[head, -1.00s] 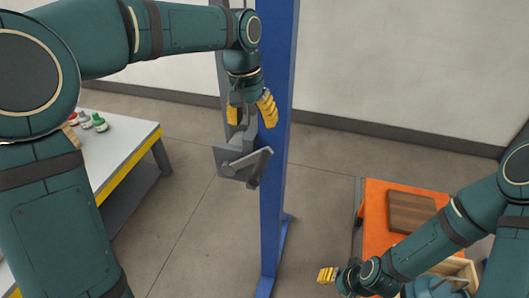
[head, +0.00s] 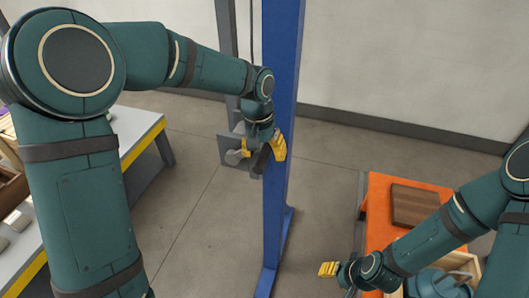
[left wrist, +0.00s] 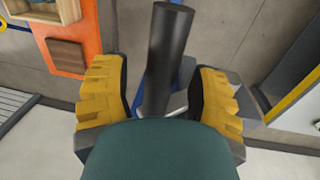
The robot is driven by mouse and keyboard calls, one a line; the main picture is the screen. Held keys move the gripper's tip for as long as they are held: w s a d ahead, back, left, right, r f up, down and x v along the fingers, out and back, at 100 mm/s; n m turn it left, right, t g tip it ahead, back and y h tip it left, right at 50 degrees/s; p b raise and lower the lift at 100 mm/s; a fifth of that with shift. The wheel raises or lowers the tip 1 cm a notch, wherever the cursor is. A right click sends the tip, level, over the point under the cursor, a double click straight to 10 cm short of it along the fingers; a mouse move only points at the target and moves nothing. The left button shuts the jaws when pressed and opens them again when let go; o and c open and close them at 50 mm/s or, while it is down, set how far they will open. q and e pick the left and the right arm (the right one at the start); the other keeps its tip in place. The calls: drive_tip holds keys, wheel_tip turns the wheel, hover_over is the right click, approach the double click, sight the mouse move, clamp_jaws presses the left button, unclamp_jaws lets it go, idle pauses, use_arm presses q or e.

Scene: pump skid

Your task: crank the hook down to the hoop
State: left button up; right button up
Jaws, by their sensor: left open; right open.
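The grey winch box (head: 230,152) is fixed beside the blue post (head: 282,60). Its crank's dark round handle (left wrist: 168,55) shows in the left wrist view, standing between the yellow fingers of my left gripper (left wrist: 158,95) with gaps on both sides. In the head view my left gripper (head: 263,148) is open over the handle (head: 260,161), and its wrist hides part of the crank. My right gripper (head: 328,269) is open and empty, low in front of the orange table. I cannot make out the hook or the hoop in these frames.
An orange table (head: 378,185) with a brown wooden block (head: 412,205) stands at the right. A grey bench with a yellow edge (head: 140,130) stands at the left. The floor between them is clear around the post's foot.

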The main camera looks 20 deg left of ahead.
use_arm(q)
drive_tip(key=shift+c, duration=0.4)
clamp_jaws()
drive_tip(key=shift+a+r, duration=0.2)
drive_tip(key=shift+a, duration=0.05)
